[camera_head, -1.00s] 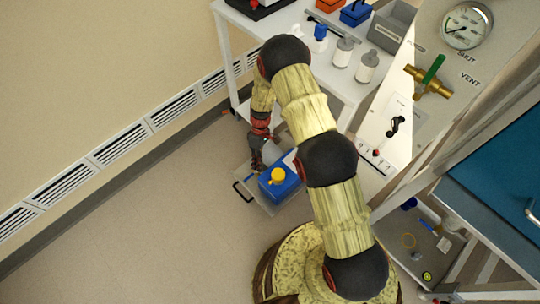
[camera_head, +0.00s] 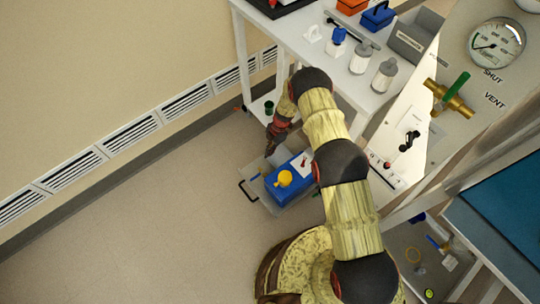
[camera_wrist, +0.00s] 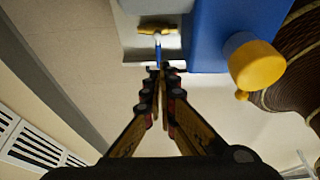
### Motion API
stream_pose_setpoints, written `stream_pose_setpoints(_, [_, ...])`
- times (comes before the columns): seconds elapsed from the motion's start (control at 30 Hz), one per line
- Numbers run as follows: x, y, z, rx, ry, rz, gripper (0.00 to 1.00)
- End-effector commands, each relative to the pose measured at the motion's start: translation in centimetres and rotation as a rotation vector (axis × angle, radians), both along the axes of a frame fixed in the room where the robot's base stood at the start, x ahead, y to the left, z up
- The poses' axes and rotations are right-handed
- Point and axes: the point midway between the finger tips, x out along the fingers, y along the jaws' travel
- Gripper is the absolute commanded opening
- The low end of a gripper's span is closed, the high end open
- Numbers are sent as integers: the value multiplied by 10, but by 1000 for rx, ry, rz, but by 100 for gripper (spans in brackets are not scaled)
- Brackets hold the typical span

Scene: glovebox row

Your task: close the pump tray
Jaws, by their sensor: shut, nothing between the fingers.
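The pump tray (camera_head: 262,198) is a grey tray pulled out low above the floor, with a black handle (camera_head: 247,190) at its left side. A blue pump (camera_head: 292,180) with a yellow cap (camera_head: 285,178) stands in it. In the wrist view the tray (camera_wrist: 128,28) is at the top, with the blue pump (camera_wrist: 215,35) and yellow cap (camera_wrist: 257,66) right of my fingers. My gripper (camera_head: 269,151) is at the tray's far edge; it is shut and empty. In the wrist view my fingertips (camera_wrist: 160,70) point at the tray edge; contact cannot be told.
A small blue and yellow item (camera_wrist: 157,42) lies in the tray. A white bench (camera_head: 325,70) with jars stands behind. A valve panel (camera_head: 460,75) is at the right. The floor (camera_head: 140,230) left of the tray is clear.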

Motion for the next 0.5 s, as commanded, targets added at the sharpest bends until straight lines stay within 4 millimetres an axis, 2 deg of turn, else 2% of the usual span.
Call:
stream_pose_setpoints(0.4, [-16, 21, -78, -2, 3, 0, 0])
stream_pose_setpoints(0.5, [-15, 23, -91, -1, -1, -3, 0])
